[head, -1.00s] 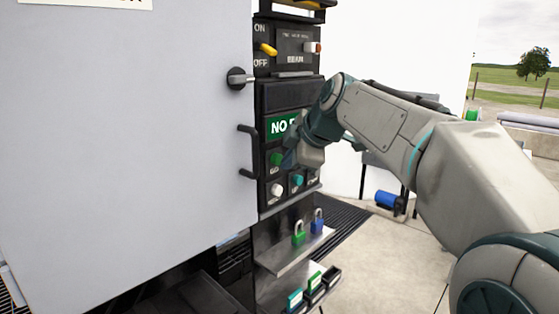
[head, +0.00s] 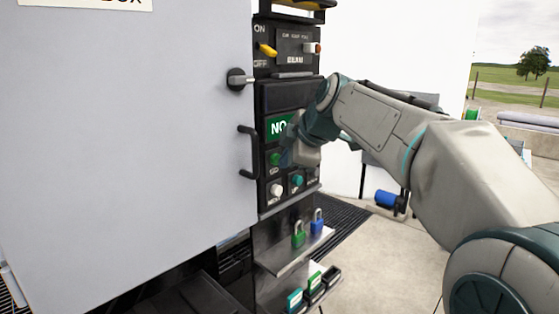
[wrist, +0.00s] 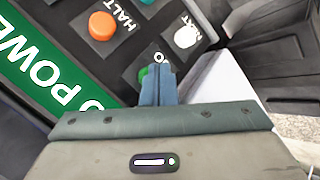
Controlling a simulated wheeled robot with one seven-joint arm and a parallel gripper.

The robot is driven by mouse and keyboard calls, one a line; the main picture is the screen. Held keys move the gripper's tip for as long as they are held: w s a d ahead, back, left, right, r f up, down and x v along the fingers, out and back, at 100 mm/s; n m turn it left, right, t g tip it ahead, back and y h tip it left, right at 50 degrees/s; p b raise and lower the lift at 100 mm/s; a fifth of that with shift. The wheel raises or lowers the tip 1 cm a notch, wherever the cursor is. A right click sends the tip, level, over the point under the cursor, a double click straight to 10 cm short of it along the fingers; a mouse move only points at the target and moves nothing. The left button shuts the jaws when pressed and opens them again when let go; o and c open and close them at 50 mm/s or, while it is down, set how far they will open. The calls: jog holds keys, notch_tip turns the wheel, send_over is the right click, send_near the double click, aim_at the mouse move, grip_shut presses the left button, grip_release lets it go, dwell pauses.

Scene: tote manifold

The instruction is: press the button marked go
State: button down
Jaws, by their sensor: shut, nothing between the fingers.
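The green go button (head: 275,159) sits on the black control panel (head: 265,205), below the green sign. In the wrist view the green button (wrist: 145,74) is partly hidden behind my fingertips, and its label is only partly readable. My gripper (wrist: 160,70) is shut and empty, with its blue-grey fingertips over or right beside the button. In the head view my gripper (head: 288,154) is just right of the green button. I cannot tell whether the tips touch it.
An orange button marked HALT (wrist: 102,26) and a white button (wrist: 187,37) are close to my fingertips. A white knob (head: 276,190) and a teal one (head: 297,180) sit lower. A black handle (head: 246,152) stands out at left. Padlocks (head: 299,236) are on a shelf below.

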jog(key=shift+w+a, duration=0.1)
jog(key=shift+a, duration=0.05)
dwell(0.5)
jog(key=shift+s+d+b, duration=0.65)
jog(key=shift+d, duration=0.15)
jog(key=shift+s+d+b, duration=0.75)
jog(key=shift+s+d, duration=0.05)
jog(key=shift+d, duration=0.2)
jog(key=shift+s+d+b, duration=0.75)
jog(key=shift+d, duration=0.25)
jog(key=s+d+f+m+g+h, duration=0.1)
jog(key=s+d+f+m+h, duration=0.1)
jog(key=s+d+f+m, duration=0.2)
jog(key=s+d+f+m+g+h, duration=0.1)
jog(key=s+d+f+m+h, duration=0.1)
jog(key=s+d+f+m, duration=0.3)
jog(key=s+d+f+m+g+h, duration=0.1)
jog(key=s+d+f+m, duration=0.4)
jog(key=s+f+m, duration=0.6)
jog(key=s+f, duration=0.4)
jog(key=f, duration=0.5)
jog(key=shift+s+d+f+g+h, duration=0.15)
jog(key=shift+g+h, duration=0.25)
